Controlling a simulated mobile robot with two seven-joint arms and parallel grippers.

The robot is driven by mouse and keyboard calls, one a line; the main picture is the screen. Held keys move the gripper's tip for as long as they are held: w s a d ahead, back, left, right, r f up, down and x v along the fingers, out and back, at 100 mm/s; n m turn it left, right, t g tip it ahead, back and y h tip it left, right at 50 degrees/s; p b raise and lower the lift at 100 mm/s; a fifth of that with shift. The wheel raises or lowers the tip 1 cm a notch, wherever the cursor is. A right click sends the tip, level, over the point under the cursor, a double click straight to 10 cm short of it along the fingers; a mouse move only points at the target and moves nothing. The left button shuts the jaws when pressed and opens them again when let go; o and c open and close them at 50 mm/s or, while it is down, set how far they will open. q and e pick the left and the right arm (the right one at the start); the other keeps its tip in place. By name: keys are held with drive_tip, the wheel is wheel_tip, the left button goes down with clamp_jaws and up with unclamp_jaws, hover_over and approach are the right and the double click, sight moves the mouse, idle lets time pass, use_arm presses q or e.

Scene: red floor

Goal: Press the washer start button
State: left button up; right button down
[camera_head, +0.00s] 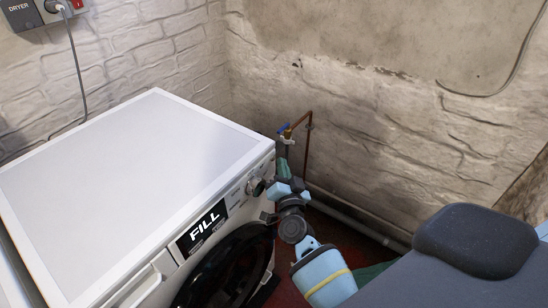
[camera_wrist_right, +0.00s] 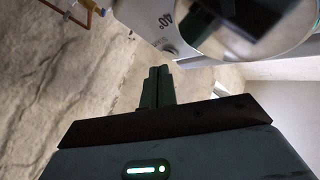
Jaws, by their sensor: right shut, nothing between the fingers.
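The white washer (camera_head: 130,165) stands at the left, its display (camera_head: 203,228) reading "FILL". A round dial (camera_head: 256,187) sits on its front panel, right of the display. In the wrist view the dial (camera_wrist_right: 238,22) looms large at the top, with a "40°" mark beside it. A small round button (camera_wrist_right: 170,51) shows just beyond my fingertips. My right gripper (camera_head: 284,168) is at the right end of the panel. In the wrist view its fingers (camera_wrist_right: 160,72) are together and empty; I cannot tell whether they touch the button. My left gripper is out of view.
A brick wall with a copper pipe and blue-handled tap (camera_head: 286,131) is behind the gripper. A grey pipe (camera_head: 355,218) runs low along the wall. The dark round door (camera_head: 228,275) is below the panel. A dryer switch box (camera_head: 40,10) hangs upper left.

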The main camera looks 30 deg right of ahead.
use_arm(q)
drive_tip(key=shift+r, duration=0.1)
use_arm(e)
drive_tip(key=shift+s+d, duration=0.1)
drive_tip(key=shift+s, duration=0.15)
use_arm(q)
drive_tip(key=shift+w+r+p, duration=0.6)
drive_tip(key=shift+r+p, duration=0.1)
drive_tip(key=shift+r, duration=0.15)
use_arm(e)
drive_tip(key=shift+s+d, duration=0.3)
drive_tip(key=shift+s, duration=0.45)
drive_tip(key=shift+s+d, duration=0.35)
drive_tip(key=shift+s, duration=0.35)
drive_tip(key=shift+s+d, duration=0.3)
drive_tip(key=shift+s, duration=0.45)
